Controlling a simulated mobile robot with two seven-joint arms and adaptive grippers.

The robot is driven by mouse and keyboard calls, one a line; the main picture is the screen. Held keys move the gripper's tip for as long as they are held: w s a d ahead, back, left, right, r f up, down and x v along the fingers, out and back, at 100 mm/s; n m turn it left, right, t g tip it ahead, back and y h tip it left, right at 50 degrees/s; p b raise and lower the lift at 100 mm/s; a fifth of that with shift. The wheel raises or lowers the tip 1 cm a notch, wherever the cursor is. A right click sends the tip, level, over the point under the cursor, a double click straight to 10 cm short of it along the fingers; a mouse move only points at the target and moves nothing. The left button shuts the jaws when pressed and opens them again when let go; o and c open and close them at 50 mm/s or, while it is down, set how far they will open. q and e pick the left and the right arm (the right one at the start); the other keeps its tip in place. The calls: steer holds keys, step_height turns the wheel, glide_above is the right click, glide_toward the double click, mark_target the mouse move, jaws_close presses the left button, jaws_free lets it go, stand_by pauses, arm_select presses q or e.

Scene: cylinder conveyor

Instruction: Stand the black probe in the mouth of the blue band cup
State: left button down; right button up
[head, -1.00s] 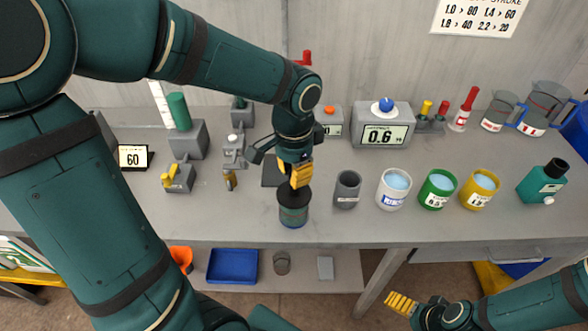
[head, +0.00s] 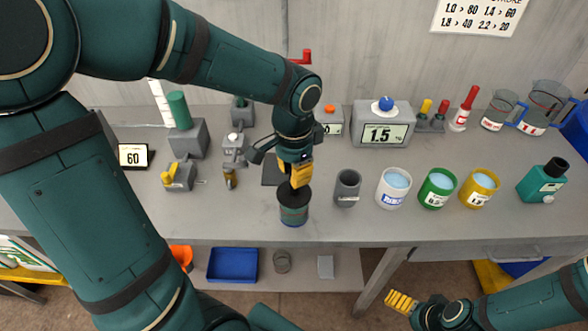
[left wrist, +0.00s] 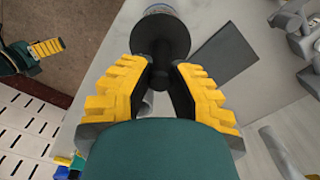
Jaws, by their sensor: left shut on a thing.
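The black probe (left wrist: 160,48) shows in the left wrist view as a wide dark disc with a short stem between my fingers. In the head view its disc (head: 293,197) is below my left gripper (head: 300,184), which is shut on it. A banded cup (head: 293,217), seemingly the blue band cup, is directly under the disc; its lower side shows blue and a reddish line. The disc covers its mouth, so I cannot tell how deep the probe reaches. My right gripper (head: 401,302) is low at the right, apart from the table; its jaw opening is unclear.
A grey cup (head: 347,188) stands just right of the banded cup, then white (head: 393,189), green (head: 437,190) and yellow (head: 478,190) cups. A meter (head: 383,132) behind reads 1.5. Small fixtures (head: 178,175) stand at the left. The table's front edge is close.

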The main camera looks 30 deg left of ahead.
arm_select(q)
steer(key=c, duration=0.9)
jaws_free()
steer(key=shift+r, duration=0.1)
step_height(320, 180, up, 12)
steer(key=shift+f, duration=0.1)
